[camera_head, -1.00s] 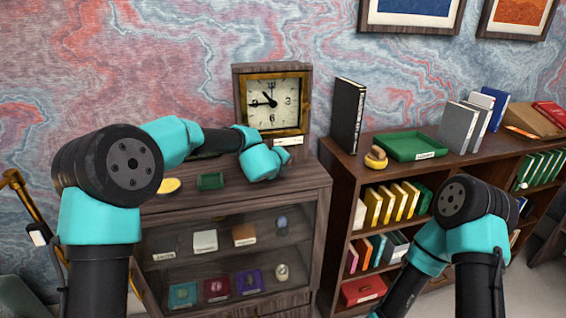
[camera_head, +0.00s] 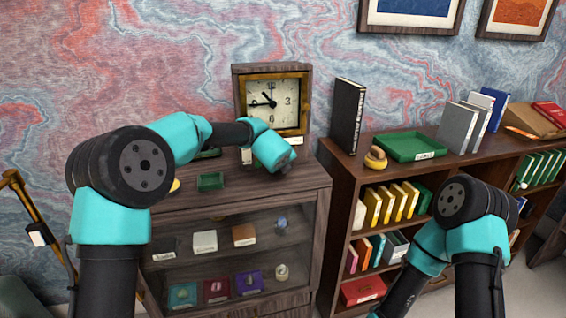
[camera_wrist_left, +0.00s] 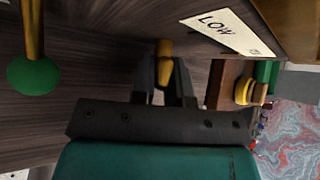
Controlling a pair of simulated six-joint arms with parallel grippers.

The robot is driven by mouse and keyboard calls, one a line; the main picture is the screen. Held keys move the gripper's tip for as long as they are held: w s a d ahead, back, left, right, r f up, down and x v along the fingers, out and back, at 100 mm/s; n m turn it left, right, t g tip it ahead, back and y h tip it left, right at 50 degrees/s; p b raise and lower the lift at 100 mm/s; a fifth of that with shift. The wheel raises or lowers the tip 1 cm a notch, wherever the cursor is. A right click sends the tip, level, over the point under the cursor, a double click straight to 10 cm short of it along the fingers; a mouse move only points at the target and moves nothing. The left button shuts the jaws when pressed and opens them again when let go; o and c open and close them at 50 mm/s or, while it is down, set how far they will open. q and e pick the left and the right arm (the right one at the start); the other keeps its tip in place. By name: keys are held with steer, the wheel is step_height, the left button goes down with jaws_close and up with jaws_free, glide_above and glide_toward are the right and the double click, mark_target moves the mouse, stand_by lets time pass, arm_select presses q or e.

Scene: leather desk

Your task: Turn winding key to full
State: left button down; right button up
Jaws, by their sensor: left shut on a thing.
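The clock (camera_head: 273,100) stands on top of the wooden cabinet, its face toward me. My left arm reaches over the cabinet top, and its wrist hides the area just below the clock in the head view. In the left wrist view my left gripper (camera_wrist_left: 165,72) is shut on a small brass piece (camera_wrist_left: 165,48), seemingly the winding key, which sticks up between the fingertips. A white card reading LOW (camera_wrist_left: 225,32) is beside it on the right. My right arm hangs in front of the bookshelf; its gripper is out of frame.
A brass rod with a green knob (camera_wrist_left: 34,75) stands left of the gripper in the wrist view. The bookshelf at right holds a dark upright book (camera_head: 347,115) and a green tray (camera_head: 411,146).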

arm_select(q)
steer(key=shift+m+g+y, duration=0.3)
steer(key=shift+m+y, duration=0.1)
steer(key=shift+y, duration=0.3)
steer(key=c, duration=1.4)
jaws_free()
steer(key=shift+r, duration=0.1)
steer(key=v, duration=1.7)
steer(key=shift+o, duration=0.3)
steer(key=shift+s, duration=0.15)
